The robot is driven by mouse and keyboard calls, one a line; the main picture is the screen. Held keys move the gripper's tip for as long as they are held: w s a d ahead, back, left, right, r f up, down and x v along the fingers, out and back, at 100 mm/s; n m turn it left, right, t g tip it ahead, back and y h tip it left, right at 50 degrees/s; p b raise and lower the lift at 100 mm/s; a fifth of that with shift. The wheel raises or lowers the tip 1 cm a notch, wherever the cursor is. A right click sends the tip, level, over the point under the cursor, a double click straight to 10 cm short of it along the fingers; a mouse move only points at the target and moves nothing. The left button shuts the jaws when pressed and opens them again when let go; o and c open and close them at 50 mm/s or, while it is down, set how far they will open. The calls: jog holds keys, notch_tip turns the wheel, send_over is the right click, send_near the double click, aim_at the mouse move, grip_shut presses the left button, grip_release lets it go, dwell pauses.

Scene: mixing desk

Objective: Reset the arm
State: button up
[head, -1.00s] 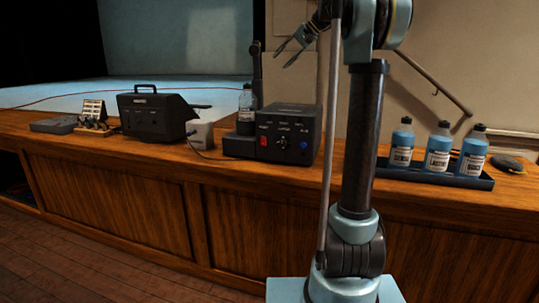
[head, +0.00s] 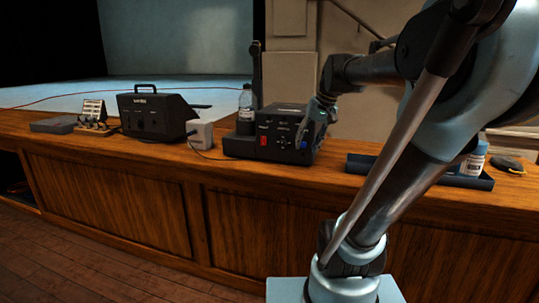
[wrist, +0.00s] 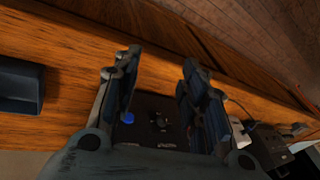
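My arm reaches across the head view, with my gripper (head: 308,132) low at the right front of a black control box (head: 272,139). The box has a red switch (head: 263,140), small knobs and labels on its front. In the wrist view my gripper (wrist: 158,72) is open, its two dark fingers apart with nothing between the tips. Behind and between the fingers the wrist view shows the box face with a blue knob (wrist: 128,117) and a black knob (wrist: 159,119). Whether a finger touches the box cannot be told.
Left along the wooden counter are a small white box (head: 200,134), a black device (head: 148,115), a small stand (head: 94,112) and a grey case (head: 54,125).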

jog(key=s+d+f+h, duration=0.1)
jog(key=s+d+f, duration=0.2)
jog(key=s+f, duration=0.5)
jog(key=s+d+f+h, duration=0.2)
jog(key=s+f, duration=0.6)
jog(key=f, duration=0.5)
jog(key=shift+d+n, duration=0.3)
jog(key=shift+d, duration=0.2)
jog(key=shift+w+f, duration=0.2)
jog(key=shift+w, duration=0.3)
